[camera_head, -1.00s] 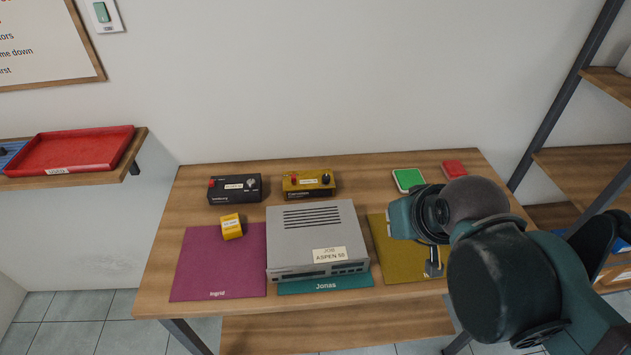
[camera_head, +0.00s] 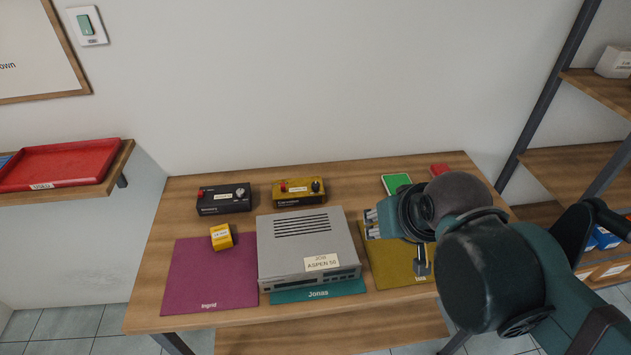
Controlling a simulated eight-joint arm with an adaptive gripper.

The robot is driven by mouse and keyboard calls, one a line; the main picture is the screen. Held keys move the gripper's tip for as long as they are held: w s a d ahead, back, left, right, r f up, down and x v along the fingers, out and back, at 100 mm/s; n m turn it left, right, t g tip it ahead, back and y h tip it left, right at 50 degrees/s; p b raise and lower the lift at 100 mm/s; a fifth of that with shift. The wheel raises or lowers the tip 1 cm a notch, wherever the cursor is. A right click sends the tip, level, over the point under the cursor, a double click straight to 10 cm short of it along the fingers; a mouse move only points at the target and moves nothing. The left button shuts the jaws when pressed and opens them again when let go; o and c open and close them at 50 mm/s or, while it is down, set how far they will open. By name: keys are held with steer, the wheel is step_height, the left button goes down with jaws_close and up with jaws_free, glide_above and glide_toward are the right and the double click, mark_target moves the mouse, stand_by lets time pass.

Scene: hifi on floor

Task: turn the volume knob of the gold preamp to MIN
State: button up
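The gold preamp (camera_head: 299,197) stands at the back middle of the table, its front towards me. It has a red knob or button (camera_head: 283,188) at its left and a dark round knob (camera_head: 316,186) at its right, with a pale label between. Its markings and the knob's pointer are too small to read. My gripper (camera_head: 371,224) is over the mustard mat, in front and to the right of the preamp and apart from it. Its fingers point left, look spread, and hold nothing that I can see.
A black unit (camera_head: 224,200) stands left of the preamp. A grey hi-fi box (camera_head: 306,242) sits in front of it, and a small yellow box (camera_head: 221,237) on the purple mat (camera_head: 207,282). A green card or pad (camera_head: 396,183) lies at the right. Shelves (camera_head: 580,151) stand at far right.

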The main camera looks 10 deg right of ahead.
steer(key=w+a+r+m+g+p, duration=0.2)
steer(key=w+r+m, duration=0.1)
steer(key=w, duration=0.4)
steer(key=m+g+p, duration=0.5)
steer(key=m+p, duration=0.2)
steer(key=m, duration=0.3)
glide_above(315, 184)
steer(key=shift+f, duration=4.6)
steer(key=shift+f, duration=0.1)
steer(key=shift+f, duration=3.8)
